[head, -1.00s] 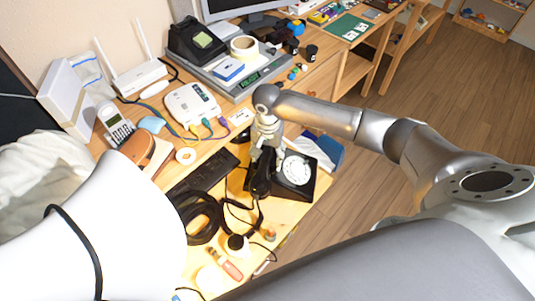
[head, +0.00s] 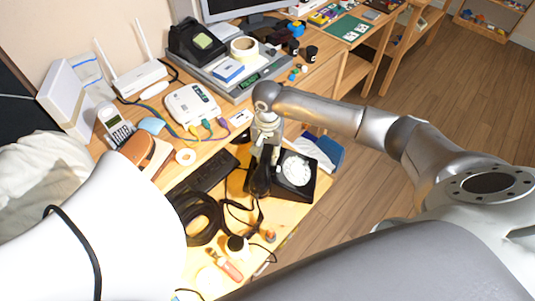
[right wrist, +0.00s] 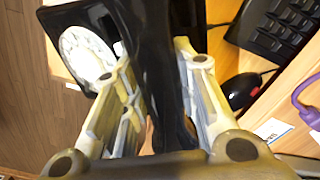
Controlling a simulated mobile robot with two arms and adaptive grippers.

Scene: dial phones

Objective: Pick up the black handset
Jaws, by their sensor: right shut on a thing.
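The black handset (head: 260,182) is at the left side of the black dial phone (head: 309,189), with its white dial showing. My right gripper (head: 264,155) reaches it from above. In the right wrist view, the handset (right wrist: 157,75) runs between the two pale fingers of my right gripper (right wrist: 154,52), which are shut on it. The phone's white dial (right wrist: 87,52) is beside the left finger. I cannot tell whether the handset is clear of the phone. My left gripper is not in view.
A black keyboard (head: 207,172), a thick black cable coil (head: 186,222) and thin cords lie close to the phone. A blue box (head: 331,150) is behind it. A cordless phone (head: 116,127) and router (head: 140,77) stand farther back. The floor to the right is open.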

